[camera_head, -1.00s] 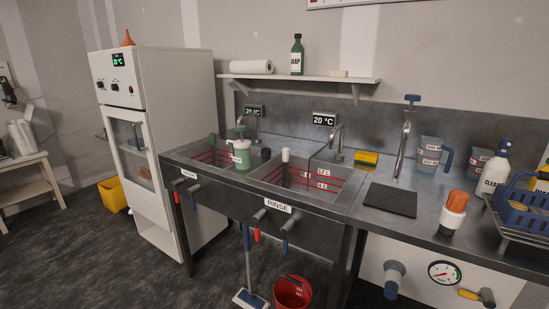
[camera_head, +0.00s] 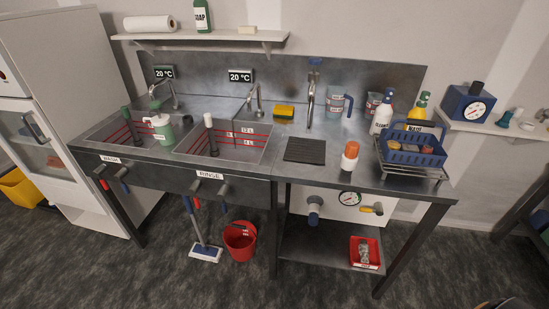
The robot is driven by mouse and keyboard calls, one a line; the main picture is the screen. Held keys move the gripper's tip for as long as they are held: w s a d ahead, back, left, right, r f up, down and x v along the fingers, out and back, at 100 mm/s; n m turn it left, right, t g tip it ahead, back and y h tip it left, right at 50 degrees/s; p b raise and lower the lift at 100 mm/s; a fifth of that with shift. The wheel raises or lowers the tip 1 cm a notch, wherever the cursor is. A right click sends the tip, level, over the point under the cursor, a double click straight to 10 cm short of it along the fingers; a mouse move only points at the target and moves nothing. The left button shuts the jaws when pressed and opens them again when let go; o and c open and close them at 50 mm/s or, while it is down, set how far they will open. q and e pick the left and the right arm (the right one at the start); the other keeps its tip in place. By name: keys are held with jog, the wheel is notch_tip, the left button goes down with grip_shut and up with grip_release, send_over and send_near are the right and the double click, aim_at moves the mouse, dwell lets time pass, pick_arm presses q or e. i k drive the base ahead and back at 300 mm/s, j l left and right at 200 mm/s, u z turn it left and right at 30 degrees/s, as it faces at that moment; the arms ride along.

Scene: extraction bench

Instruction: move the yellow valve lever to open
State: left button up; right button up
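The yellow valve lever (camera_head: 372,208) is on the white panel (camera_head: 330,204) under the right part of the bench, right of a round gauge (camera_head: 349,198). It looks close to level, its yellow handle reaching left from a grey valve body. Its open and shut marks are too small to read. Neither of my grippers can be made out in view. A small dark and orange shape at the bottom right edge cannot be identified.
The steel bench (camera_head: 140,153) has two sinks. A blue basket (camera_head: 414,146) sits on a rack at its right end. A red tray (camera_head: 365,252) lies on the lower shelf. A red bucket (camera_head: 240,241) and a brush (camera_head: 205,252) stand on the floor. The floor in front is clear.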

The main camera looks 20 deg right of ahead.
aim_at(379, 210)
jog(key=z, duration=1.6)
